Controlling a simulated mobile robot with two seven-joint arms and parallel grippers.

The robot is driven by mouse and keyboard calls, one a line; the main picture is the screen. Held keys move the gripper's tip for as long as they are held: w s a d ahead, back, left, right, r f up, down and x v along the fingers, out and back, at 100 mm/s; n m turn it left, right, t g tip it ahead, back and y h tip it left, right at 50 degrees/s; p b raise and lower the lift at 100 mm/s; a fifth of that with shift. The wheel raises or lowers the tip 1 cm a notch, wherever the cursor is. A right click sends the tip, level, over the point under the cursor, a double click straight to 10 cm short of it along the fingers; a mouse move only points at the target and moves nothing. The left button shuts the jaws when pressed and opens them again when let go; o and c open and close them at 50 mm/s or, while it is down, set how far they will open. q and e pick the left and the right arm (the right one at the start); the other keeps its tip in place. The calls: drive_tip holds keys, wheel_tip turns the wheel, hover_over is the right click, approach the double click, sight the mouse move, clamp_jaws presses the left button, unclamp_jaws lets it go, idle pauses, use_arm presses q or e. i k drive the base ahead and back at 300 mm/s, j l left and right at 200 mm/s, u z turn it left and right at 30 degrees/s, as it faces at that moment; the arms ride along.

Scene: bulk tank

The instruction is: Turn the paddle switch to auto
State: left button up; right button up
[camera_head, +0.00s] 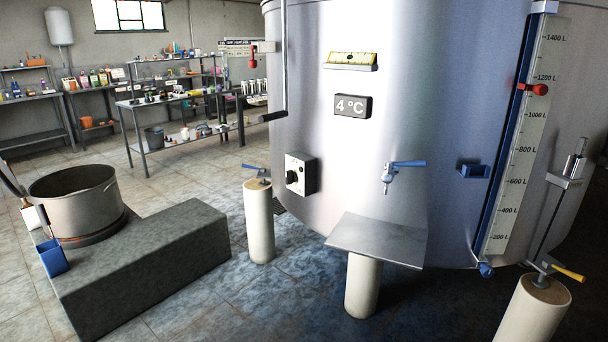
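The steel bulk tank (330,110) fills the middle and right of the head view. A small box with a pale face and a round black knob, which looks like the paddle switch (297,174), is mounted low on the tank's left side. Its face is seen at an angle, and its markings are too small to read, so I cannot tell which position the knob is in. Neither of my grippers is in view.
A blue-handled tap (400,165) sits right of the switch, above a steel shelf (380,240). A pale post with a blue lever (259,222) stands close below-left of the switch. A stone block (150,260) carries a pot (78,205).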

sight(291, 177)
drive_tip(key=i+j, duration=0.25)
drive_tip(key=j, duration=0.15)
drive_tip(key=i+j+u, duration=0.1)
drive_tip(key=i+j, duration=0.15)
drive_tip(key=j, duration=0.2)
drive_tip(key=i+j, duration=0.3)
drive_tip(key=j+u, duration=0.05)
drive_tip(key=j, duration=0.05)
